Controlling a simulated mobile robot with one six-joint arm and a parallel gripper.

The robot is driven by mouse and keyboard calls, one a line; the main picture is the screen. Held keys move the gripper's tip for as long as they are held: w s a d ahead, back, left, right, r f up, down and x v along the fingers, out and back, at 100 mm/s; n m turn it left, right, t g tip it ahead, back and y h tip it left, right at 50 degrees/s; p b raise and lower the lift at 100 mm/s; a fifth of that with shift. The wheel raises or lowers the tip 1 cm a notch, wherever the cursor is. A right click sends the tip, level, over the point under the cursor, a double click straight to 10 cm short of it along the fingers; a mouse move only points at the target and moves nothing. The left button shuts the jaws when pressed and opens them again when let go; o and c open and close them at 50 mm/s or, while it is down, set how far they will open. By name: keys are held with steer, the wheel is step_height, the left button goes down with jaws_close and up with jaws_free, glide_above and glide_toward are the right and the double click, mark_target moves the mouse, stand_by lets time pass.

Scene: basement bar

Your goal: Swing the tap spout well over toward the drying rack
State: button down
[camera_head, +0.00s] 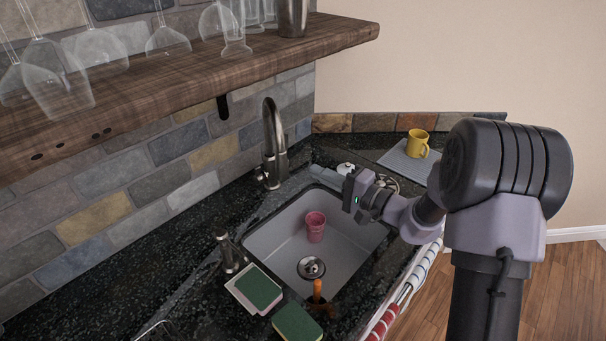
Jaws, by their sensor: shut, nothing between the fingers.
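The metal tap (271,155) stands at the back edge of the sink. Its tall curved spout arches up from the base, with the tip pointing down toward the front right. My gripper (350,190) is over the right part of the sink, to the right of the tap and apart from it. It is shut and empty. Part of a wire rack (156,332), which looks like the drying rack, shows at the bottom left edge; most of it is out of view.
The sink (275,240) holds a pink cup (315,226). A dispenser (229,252) and sponges (259,287) are at its left and front. A yellow mug (417,143) stands on a grey mat (395,160). A wooden shelf (200,75) with glasses overhangs the counter.

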mark_target(286, 172)
steer(key=a, duration=0.4)
steer(key=shift+w+a+b, duration=0.2)
steer(key=shift+a+b, duration=0.1)
steer(key=shift+a, duration=0.1)
steer(key=shift+s+a+f+b, duration=0.1)
steer(key=shift+s+a+b, duration=0.1)
steer(key=shift+a+b, duration=0.3)
steer(key=shift+s+a+f+b, duration=0.1)
steer(key=shift+s+a+b, duration=0.1)
steer(key=shift+a+b, duration=0.3)
steer(key=shift+s+a+r, duration=0.1)
steer(key=shift+s+r, duration=0.05)
steer(key=shift+r, duration=0.1)
